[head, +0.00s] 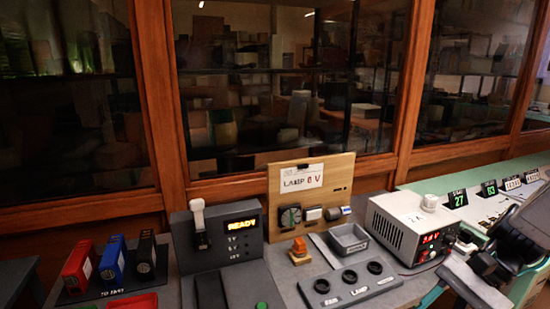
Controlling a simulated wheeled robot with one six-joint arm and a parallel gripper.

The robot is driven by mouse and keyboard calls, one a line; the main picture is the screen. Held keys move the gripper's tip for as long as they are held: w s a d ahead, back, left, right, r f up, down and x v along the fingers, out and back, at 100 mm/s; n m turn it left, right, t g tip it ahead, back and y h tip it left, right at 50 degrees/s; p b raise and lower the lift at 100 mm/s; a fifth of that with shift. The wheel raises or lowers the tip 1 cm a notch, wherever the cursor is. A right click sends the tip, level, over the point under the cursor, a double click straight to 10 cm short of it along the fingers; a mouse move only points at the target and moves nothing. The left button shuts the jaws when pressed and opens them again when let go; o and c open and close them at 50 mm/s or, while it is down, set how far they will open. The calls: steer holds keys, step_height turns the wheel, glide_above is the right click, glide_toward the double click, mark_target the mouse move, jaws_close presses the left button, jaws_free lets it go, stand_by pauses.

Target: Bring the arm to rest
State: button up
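Dark and pale parts that look like my arm show at the lower right of the head view, in front of the right end of the bench. A dark block there, which may be my gripper (524,232), is cut by the right edge. I cannot make out its fingertips or whether it holds anything. The pale arm part runs down to the bottom edge, just right of the power supply (405,231).
Glazed cabinets stand behind.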

steer(key=s+a+r+n+t+h, duration=0.2)
steer(key=s+r+n+t+h, duration=0.1)
steer(key=s+r+n+h, duration=0.5)
step_height(320, 180, up, 3)
steer(key=shift+r+n+t, duration=0.2)
steer(key=shift+n+t, duration=0.2)
steer(key=shift+n, duration=0.3)
stand_by(0.3)
